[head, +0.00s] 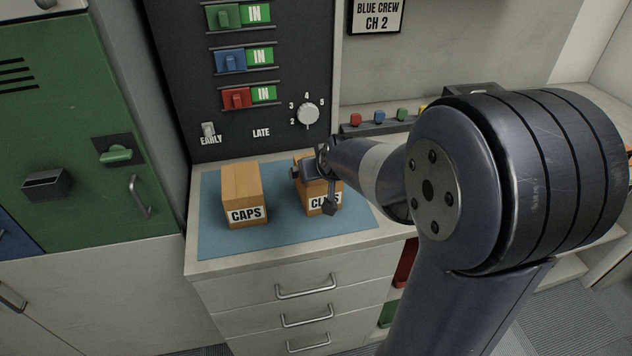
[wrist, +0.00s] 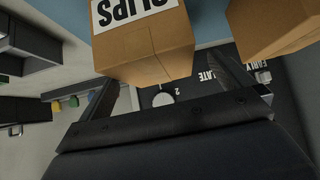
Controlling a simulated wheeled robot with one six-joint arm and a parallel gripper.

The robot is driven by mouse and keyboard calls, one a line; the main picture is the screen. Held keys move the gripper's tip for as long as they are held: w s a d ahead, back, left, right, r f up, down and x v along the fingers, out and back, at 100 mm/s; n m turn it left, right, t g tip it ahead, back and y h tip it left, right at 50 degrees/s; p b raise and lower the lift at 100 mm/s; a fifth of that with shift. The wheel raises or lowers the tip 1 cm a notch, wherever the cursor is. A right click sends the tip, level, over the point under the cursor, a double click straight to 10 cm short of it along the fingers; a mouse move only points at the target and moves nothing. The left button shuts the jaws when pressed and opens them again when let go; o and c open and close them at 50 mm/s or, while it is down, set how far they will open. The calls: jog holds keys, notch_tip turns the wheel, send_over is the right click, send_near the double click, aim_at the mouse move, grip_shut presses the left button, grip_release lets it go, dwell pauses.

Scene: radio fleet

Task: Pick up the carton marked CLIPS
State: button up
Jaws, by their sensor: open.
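The carton marked CLIPS (head: 317,203) is a brown box with a white label, upright on the blue mat (head: 213,244). My arm and gripper partly cover it in the head view. My gripper (head: 312,189) is open and empty at the carton's upper part. In the wrist view the carton (wrist: 145,48) appears upside down at the top, and the fingers of my gripper (wrist: 175,82) reach toward it from below, spread apart. Whether a finger touches the carton I cannot tell.
A similar carton marked CAPS (head: 244,197) stands to the left on the same mat, with a gap between them. Behind rises a dark panel (head: 262,120) with switches and a knob (head: 308,113). A row of coloured buttons (head: 379,117) lies behind to the right. Drawers (head: 300,290) are below.

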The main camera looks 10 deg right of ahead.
jog(key=shift+d+x, duration=0.1)
jog(key=shift+x, duration=1.35)
jog(key=shift+d+x, duration=0.15)
jog(key=shift+x, duration=1.25)
jog(key=shift+w+r, duration=0.1)
jog(key=c, duration=1.1)
